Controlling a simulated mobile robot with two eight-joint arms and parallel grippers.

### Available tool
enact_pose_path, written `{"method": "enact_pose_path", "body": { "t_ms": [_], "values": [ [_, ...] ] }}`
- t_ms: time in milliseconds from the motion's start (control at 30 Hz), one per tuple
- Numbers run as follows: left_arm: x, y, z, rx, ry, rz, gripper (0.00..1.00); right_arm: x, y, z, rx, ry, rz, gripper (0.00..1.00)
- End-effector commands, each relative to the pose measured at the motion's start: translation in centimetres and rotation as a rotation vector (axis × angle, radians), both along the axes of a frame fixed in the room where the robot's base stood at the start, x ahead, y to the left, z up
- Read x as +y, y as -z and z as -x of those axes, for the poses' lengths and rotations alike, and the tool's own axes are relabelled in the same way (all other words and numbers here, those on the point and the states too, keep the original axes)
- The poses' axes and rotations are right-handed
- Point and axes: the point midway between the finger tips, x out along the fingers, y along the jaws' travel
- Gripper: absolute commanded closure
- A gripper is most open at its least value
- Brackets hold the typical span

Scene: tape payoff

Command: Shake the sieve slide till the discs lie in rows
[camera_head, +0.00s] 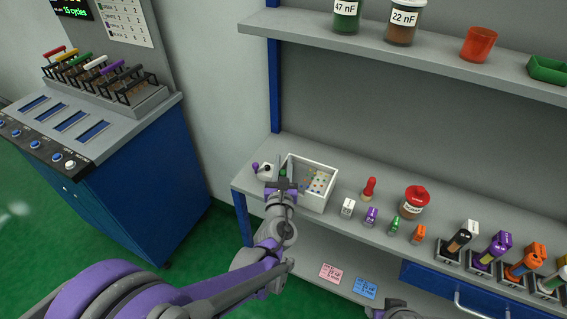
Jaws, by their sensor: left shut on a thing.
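A white open-topped box (318,203) stands at the left end of the bench. Small coloured discs (320,181) lie inside it on a pale surface; they look scattered, but they are too small to make out any rows. My left gripper (282,179) is at the box's left wall, shut on what seems to be the sieve slide's handle, which the fingers mostly hide. A small green part shows just beyond the fingertips. A grey part of my right arm (395,311) shows at the bottom edge; its fingers cannot be made out.
A purple-knobbed item (255,168) sits left of the box. Right of it are a red-handled tool (369,188), a red-lidded jar (414,201) and several small bottles. A shelf (400,66) with jars hangs above. A blue console (130,190) stands at the left.

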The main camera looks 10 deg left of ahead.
Motion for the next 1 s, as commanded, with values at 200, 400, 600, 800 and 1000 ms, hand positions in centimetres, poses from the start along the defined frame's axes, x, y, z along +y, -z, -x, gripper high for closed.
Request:
{"method": "enact_pose_path", "body": {
  "t_ms": [200,400,600,800,1000],
  "values": [
    [0.0,0.0,0.0,0.0,0.0,0.0,1.0,0.0,0.0,0.0,0.0,0.0,0.0,0.62],
    [0.0,0.0,0.0,0.0,0.0,0.0,1.0,0.0,0.0,0.0,0.0,0.0,0.0,0.62],
    [0.0,0.0,0.0,0.0,0.0,0.0,1.0,0.0,0.0,0.0,0.0,0.0,0.0,0.62],
    [-0.6,0.0,0.2,-0.001,0.002,0.001,1.0,0.0,0.1,0.0,0.0,0.0,0.0,0.62],
    [-2.7,0.0,0.9,0.0,0.002,0.0,1.0,0.0,0.4,0.0,0.001,0.0,0.0,0.62]
  ]
}}
